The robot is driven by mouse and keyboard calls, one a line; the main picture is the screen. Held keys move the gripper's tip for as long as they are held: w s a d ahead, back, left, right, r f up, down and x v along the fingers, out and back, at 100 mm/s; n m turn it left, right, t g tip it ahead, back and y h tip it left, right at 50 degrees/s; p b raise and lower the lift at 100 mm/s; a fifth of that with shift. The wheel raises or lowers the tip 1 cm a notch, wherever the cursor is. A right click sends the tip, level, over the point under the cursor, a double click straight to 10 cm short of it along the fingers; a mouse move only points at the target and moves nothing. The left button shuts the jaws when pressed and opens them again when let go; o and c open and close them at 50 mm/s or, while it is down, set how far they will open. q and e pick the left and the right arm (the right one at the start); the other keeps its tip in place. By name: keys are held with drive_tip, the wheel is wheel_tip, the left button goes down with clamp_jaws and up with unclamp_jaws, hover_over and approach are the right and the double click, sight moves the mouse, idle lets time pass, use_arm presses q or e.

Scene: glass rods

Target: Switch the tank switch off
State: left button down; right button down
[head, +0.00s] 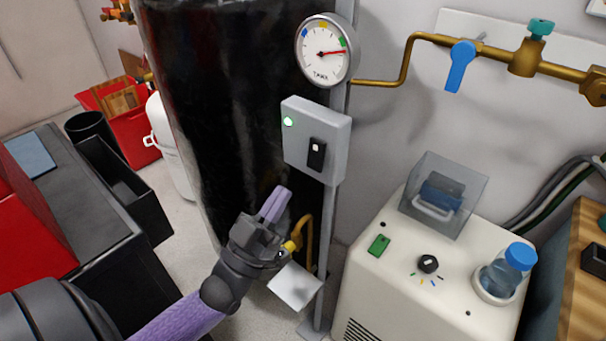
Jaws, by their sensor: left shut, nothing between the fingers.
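The tank switch is a black rocker (317,154) on a grey box (337,170) fixed to a post in front of the black tank (225,110). A green light (289,121) glows at the box's upper left. A white mark shows on the upper part of the rocker. My left gripper (281,192) is shut and empty, its purple fingers pointing up, below and left of the rocker and apart from the box. The right gripper does not show.
A round gauge (324,52) sits above the box, with a brass pipe (385,82) running right to a blue-handled valve (461,65). A cream machine (380,290) with a clear cover (470,200) and a bottle (507,272) stands lower right. A black bench (90,220) is at left.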

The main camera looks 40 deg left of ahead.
sight(315, 157)
use_arm(q)
drive_tip(key=w, duration=0.1)
drive_tip(key=w+b, duration=0.1)
drive_tip(key=w, duration=0.3)
drive_tip(key=shift+w+d+r+b, duration=0.2)
drive_tip(key=shift+r+b, duration=0.1)
drive_tip(key=shift+b, duration=0.1)
drive_tip(key=shift+w+r, duration=0.1)
drive_tip(key=shift+w, duration=0.25)
